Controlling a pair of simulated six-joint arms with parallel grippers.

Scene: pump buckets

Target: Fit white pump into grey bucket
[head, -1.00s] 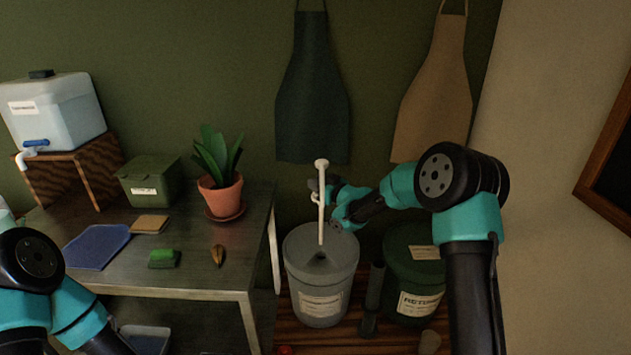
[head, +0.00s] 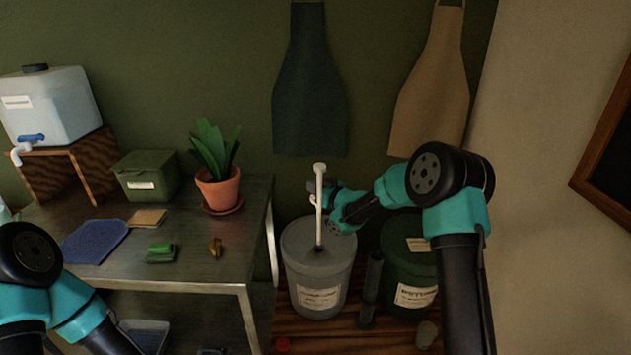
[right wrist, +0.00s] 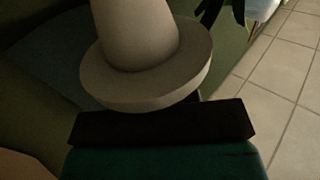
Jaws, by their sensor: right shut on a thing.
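The white pump (head: 319,208) is a slim upright rod with a wider top, and its lower end meets the dark opening in the lid of the grey bucket (head: 318,290). My right gripper (head: 318,197) is shut on the pump's upper part, above the bucket. In the right wrist view the pump (right wrist: 138,60) shows large, as a pale shaft with a round flange beside the dark gripper part (right wrist: 160,122). How deep the pump's tip sits in the opening is hidden. My left arm shows at the lower left, but its gripper is out of view.
A dark green bucket (head: 408,255) stands right of the grey one, with a dark upright tube (head: 370,290) between them. The metal table (head: 190,273) with a potted plant (head: 217,186) is at left.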

